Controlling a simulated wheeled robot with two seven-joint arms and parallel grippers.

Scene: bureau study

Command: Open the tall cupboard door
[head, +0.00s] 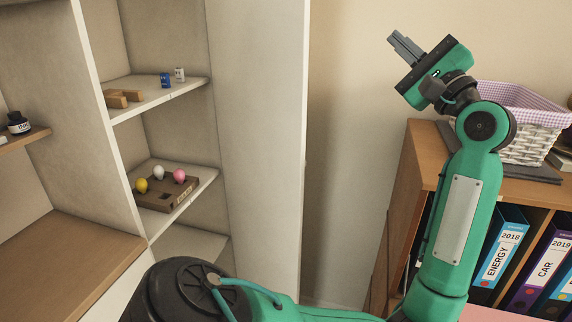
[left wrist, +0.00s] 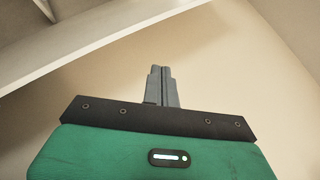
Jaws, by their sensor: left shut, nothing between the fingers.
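The tall cupboard (head: 138,60) stands at the left in the head view, with its shelves exposed. Its pale door (head: 262,130) stands swung open at the right side of the shelves, its free edge towards me. My left gripper (head: 393,42) is up and to the right of the door, apart from it, in front of the bare wall. Its fingers are shut with nothing between them; they also show closed together in the left wrist view (left wrist: 161,82). My right gripper is not in view.
The cupboard shelves hold wooden blocks (head: 122,97), small jars (head: 179,74) and a brown tray (head: 168,192) with coloured, egg-like objects. A low wooden bookcase (head: 424,160) at the right carries a wicker basket (head: 522,142) and holds binders (head: 500,250). Bare wall lies between door and bookcase.

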